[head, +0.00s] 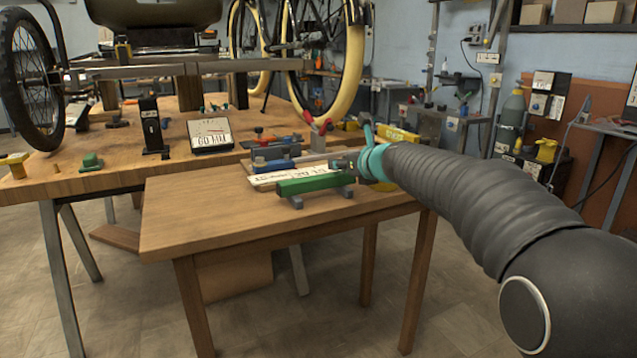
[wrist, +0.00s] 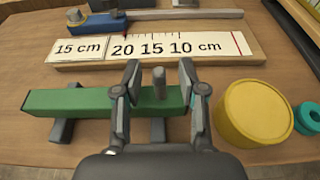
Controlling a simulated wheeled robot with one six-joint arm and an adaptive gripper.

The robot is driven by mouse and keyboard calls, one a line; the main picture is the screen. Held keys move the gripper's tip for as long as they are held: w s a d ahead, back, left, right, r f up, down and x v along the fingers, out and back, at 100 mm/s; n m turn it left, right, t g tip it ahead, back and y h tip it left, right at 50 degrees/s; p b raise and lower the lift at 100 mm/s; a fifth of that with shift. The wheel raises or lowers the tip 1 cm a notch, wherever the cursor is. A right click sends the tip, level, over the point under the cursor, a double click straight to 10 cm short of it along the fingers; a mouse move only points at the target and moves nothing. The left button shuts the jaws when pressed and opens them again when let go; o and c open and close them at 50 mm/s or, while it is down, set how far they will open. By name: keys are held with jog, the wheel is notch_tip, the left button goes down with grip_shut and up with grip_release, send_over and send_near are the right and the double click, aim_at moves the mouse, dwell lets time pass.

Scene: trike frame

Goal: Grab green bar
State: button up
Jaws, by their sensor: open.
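The green bar (head: 312,183) rests across two grey supports on the small wooden table, near its right side. In the wrist view the bar (wrist: 72,102) runs left to right, and my gripper (wrist: 161,76) is over its right part. The gripper's fingers are spread apart, one near the bar's right end and one further left along it. A short grey peg (wrist: 159,84) shows between the fingers. I cannot tell whether the fingers touch the bar. In the head view my gripper (head: 347,165) is by the bar's right end.
A white ruler board (wrist: 150,47) lies just behind the bar. A blue tool (wrist: 97,22) lies beyond it. A yellow round container (wrist: 255,112) and a teal ring (wrist: 308,118) stand to the right. The small table's left side (head: 200,205) is clear.

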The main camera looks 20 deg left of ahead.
jog(key=shift+c, duration=0.2)
grip_shut()
jog(key=shift+r, duration=0.15)
